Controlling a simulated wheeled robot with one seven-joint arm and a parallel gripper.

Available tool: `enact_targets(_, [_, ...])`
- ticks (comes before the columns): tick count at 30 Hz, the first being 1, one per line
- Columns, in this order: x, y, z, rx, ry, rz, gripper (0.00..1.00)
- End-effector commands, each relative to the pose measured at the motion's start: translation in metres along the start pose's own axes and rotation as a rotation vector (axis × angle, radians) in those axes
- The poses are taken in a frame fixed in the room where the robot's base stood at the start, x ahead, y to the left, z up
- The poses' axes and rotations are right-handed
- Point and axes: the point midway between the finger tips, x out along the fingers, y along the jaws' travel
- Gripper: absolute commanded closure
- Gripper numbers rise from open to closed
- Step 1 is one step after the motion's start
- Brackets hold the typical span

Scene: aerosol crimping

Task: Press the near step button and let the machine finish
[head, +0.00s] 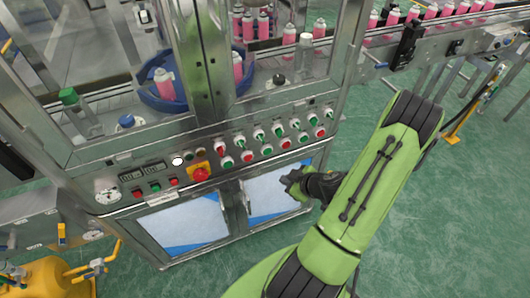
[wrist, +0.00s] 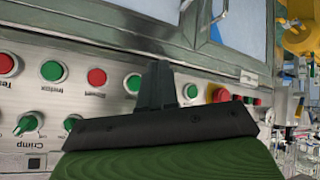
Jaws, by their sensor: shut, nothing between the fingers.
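The machine's control panel (head: 215,160) carries rows of red and green buttons and green selector knobs. In the wrist view a row of buttons crosses the panel, with a red button (wrist: 96,77), a green button (wrist: 53,71) and another green button (wrist: 134,83) close to my fingers. Their small labels are hard to read, so I cannot tell which is the near step button. My gripper (head: 292,183) is shut and empty, in front of the cabinet doors and below the panel in the head view. Its fingers (wrist: 158,85) hide part of the button row in the wrist view.
A red emergency stop (head: 201,174) on a yellow plate sits left on the panel. Door handles (head: 248,200) stick out below. Pink cans (head: 238,65) stand behind the machine's frame. A yellow device (head: 50,272) is at lower left. Green floor is open at right.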

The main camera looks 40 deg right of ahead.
Motion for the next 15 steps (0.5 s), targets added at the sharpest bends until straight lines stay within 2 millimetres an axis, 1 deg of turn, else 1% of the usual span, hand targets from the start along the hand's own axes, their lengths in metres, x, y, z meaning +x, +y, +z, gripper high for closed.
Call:
enact_targets(5, [0.001, 0.000, -0.001, -0.001, 0.000, -0.003, 1.00])
enact_targets(8, [0.005, 0.004, -0.006, -0.003, 0.000, -0.006, 1.00])
enact_targets(15, [0.028, 0.022, -0.026, -0.005, 0.000, -0.006, 1.00])
